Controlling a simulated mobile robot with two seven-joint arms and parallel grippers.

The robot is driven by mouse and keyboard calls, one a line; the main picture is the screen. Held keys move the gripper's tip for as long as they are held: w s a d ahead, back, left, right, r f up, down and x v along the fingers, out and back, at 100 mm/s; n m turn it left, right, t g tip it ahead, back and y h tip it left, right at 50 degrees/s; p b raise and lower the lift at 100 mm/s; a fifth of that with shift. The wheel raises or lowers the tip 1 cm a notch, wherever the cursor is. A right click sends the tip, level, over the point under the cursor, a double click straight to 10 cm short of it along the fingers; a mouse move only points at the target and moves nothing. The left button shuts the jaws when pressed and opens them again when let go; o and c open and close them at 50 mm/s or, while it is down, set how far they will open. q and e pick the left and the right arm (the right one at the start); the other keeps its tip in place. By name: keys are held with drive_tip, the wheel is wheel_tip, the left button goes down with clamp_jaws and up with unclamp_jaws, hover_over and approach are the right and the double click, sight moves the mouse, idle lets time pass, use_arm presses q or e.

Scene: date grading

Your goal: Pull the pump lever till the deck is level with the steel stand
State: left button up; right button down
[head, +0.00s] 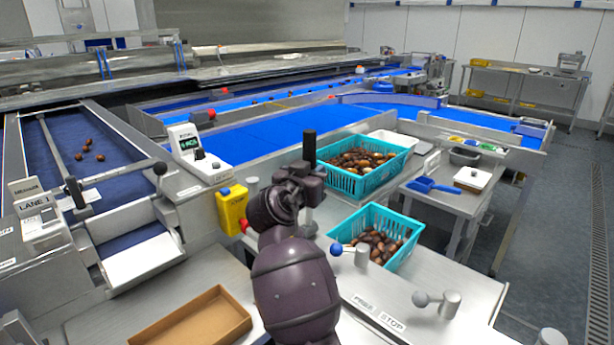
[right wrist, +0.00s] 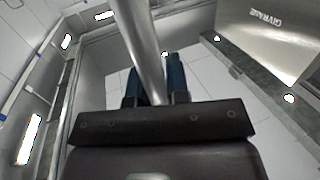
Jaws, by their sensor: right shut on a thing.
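My right gripper (head: 308,178) is shut on the pump lever, an upright rod with a black grip (head: 309,148) on top, in the middle of the head view. In the right wrist view the bare steel rod of the lever (right wrist: 143,45) runs between the two dark blue fingers of my right gripper (right wrist: 155,88). I cannot tell for sure which surface is the deck. A steel stand (head: 437,197) with a blue scoop on it is at the right. My left gripper is out of view.
Teal crates of dates, one at the back (head: 345,183) and one nearer (head: 402,262), are close right of the lever. Ball-ended handles stick up by the FREE and STOP labels (head: 391,322). A cardboard tray (head: 200,322) lies in front.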

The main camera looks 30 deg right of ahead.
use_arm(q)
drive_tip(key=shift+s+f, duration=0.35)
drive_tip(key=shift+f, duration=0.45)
use_arm(e)
drive_tip(key=shift+s+f+m, duration=0.1)
drive_tip(key=shift+s+m, duration=0.3)
drive_tip(key=shift+s, duration=0.2)
